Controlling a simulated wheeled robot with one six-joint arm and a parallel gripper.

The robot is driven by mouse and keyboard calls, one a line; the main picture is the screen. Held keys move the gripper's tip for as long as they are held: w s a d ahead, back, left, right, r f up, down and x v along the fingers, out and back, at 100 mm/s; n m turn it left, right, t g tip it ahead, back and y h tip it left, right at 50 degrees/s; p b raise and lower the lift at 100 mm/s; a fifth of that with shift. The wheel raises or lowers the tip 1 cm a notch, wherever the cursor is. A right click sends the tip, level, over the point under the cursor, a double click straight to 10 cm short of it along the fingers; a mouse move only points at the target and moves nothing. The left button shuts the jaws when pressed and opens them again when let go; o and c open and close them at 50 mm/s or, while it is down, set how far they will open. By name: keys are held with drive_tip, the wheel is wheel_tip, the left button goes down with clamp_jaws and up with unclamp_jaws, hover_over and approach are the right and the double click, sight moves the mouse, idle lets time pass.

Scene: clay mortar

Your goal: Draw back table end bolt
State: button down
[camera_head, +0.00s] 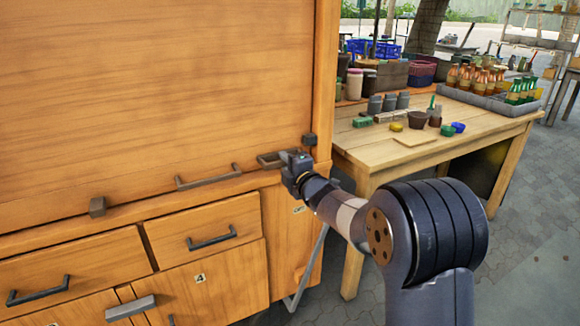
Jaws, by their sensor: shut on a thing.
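My gripper (296,164) is at the right end of the wooden cabinet's ledge, beside the table. It is shut on the bolt (268,160), a dark metal fitting on the ledge near the cabinet's right corner. The gripper body hides the fingertips and the bolt's right part, so how far the bolt is drawn cannot be told. A small dark block (309,140) sits on the cabinet's edge just above the gripper.
The cabinet panel has a long handle (208,177) and a dark block (97,206) to the left. Drawers with handles (212,238) are below. The wooden table (465,118) at right holds pots, a sponge and a bottle crate (490,97). Paved floor is clear at lower right.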

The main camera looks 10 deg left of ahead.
drive_tip(key=shift+s+a+f, duration=0.1)
drive_tip(key=shift+a, duration=0.05)
drive_tip(key=c, duration=1.4)
unclamp_jaws()
drive_tip(key=shift+a, duration=0.1)
drive_tip(key=shift+o, duration=0.2)
drive_tip(key=shift+s, duration=0.1)
drive_tip(key=v, duration=1)
drive_tip(key=shift+s+d, duration=0.3)
